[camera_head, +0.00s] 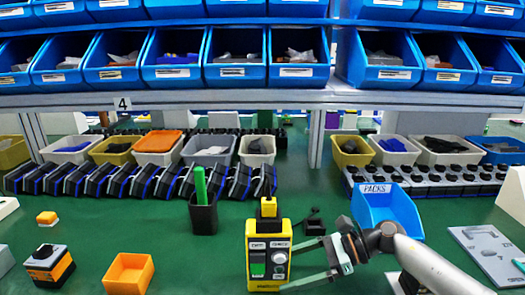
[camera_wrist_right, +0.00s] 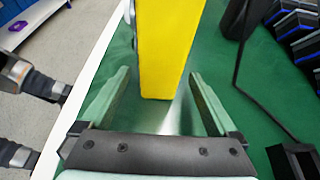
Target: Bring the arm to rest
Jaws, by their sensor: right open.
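The yellow switch box (camera_head: 258,284) stands upright on the green table in the middle of the head view. Its front carries a green switch on the left, a round grey rotary knob (camera_head: 279,257) on the right, and a yellow block on top. My right gripper (camera_head: 289,267) comes in from the right, open, with its fingertips at the box's right side. In the right wrist view, the plain yellow side of the box (camera_wrist_right: 165,45) shows between the open fingers of the right gripper (camera_wrist_right: 158,75). I cannot tell if they touch it. My left gripper is not in view.
A black cup (camera_head: 203,215) with a green stick stands left of the box. A blue PACKS bin (camera_head: 388,212) is behind my right arm. Rows of bins line the back.

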